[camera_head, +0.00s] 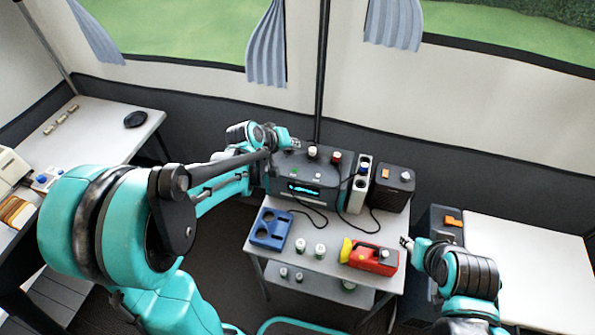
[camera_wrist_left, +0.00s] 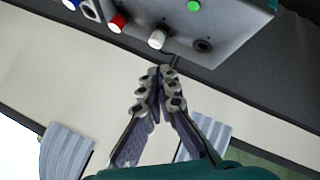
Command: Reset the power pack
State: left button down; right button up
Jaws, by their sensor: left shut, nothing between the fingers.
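The power pack (camera_head: 318,196) is a dark grey box with a lit blue display, standing at the back left of the small table. Its top carries a green button (camera_head: 294,170), a white knob (camera_head: 312,152) and a dark red knob (camera_head: 336,157). My left gripper (camera_head: 294,143) is shut and empty at the pack's back left top edge. In the left wrist view its closed fingertips (camera_wrist_left: 160,72) lie just short of the white knob (camera_wrist_left: 157,38) and a dark round fitting (camera_wrist_left: 203,46); contact cannot be told. My right gripper (camera_head: 406,242) is right of the table; its fingers are too small to judge.
A white and black unit (camera_head: 357,190) and a dark box (camera_head: 391,190) stand right of the pack, with black cables in front. A blue tray (camera_head: 270,229), white-lidded jars and a red-yellow device (camera_head: 368,257) occupy the table front. A tent wall rises behind.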

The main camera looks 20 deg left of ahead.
aim_at(293, 171)
pick_arm(q)
notch_tip(293, 171, down, 9)
jog(key=b, duration=0.7)
jog(key=shift+r, duration=0.1)
dwell(1.4)
jog(key=shift+f+b, duration=0.4)
jog(key=shift+b, duration=0.05)
jog(key=shift+f, duration=0.3)
dwell(0.4)
jog(key=shift+r, duration=0.1)
jog(key=shift+r+p, duration=0.35)
jog(key=shift+r, duration=0.3)
